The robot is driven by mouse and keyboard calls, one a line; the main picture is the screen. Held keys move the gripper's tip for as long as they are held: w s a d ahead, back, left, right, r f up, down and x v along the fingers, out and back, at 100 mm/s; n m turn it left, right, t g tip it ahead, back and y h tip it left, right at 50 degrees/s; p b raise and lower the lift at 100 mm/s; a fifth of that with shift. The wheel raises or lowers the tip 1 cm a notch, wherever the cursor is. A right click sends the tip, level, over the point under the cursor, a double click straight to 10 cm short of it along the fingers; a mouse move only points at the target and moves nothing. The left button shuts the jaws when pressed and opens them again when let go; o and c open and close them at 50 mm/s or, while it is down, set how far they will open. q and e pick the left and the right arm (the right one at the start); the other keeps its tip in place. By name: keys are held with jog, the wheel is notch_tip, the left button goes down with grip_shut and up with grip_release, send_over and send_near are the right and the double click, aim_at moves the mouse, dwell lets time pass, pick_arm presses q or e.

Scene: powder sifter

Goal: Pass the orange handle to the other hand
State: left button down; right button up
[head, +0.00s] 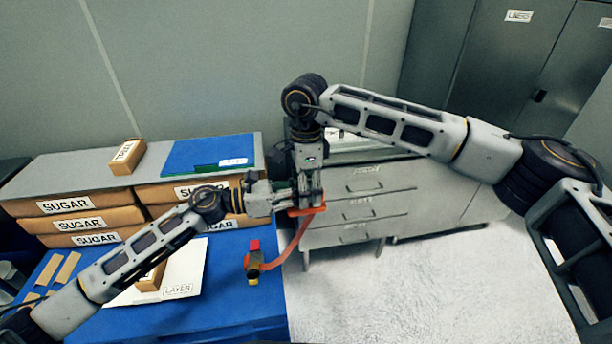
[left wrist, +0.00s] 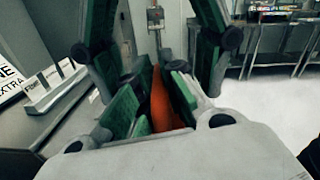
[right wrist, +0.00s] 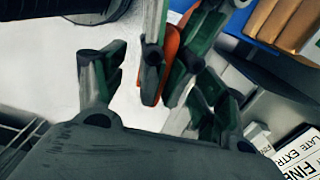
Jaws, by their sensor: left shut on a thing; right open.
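The orange handle (head: 296,238) hangs in the air just past the blue table's right edge, its lower end beside a red, dark and yellow piece (head: 253,263). My left gripper (head: 294,196) is shut on the handle's upper part; the left wrist view shows the orange (left wrist: 160,103) between its green-padded fingers. My right gripper (head: 309,200) comes down from above at the same spot. In the right wrist view its fingers are spread apart, with the left fingers and the orange handle (right wrist: 172,55) between them. Where the two grippers overlap, the handle's top is mostly hidden in the head view.
Sugar boxes (head: 88,222) are stacked on the blue table (head: 235,315) at left, under a grey shelf with a small box (head: 127,157). A drawer cabinet (head: 360,210) stands behind the grippers. Pale floor (head: 430,290) is clear at right.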

jog(key=shift+f, duration=2.25)
jog(key=shift+c, duration=0.2)
jog(key=c, duration=0.9)
pick_arm(q)
jog(key=c, duration=2)
grip_release()
pick_arm(e)
jog(key=shift+c, duration=1.3)
pick_arm(q)
jog(key=o, duration=0.4)
jog(key=shift+o, duration=0.6)
jog(key=shift+v, duration=1.1)
pick_arm(e)
jog(key=shift+w+d, duration=0.15)
grip_shut()
pick_arm(q)
jog(key=shift+v, duration=0.85)
pick_arm(e)
jog(key=shift+d, duration=0.1)
jog(key=shift+a, duration=0.2)
pick_arm(q)
jog(key=shift+v, duration=4.05)
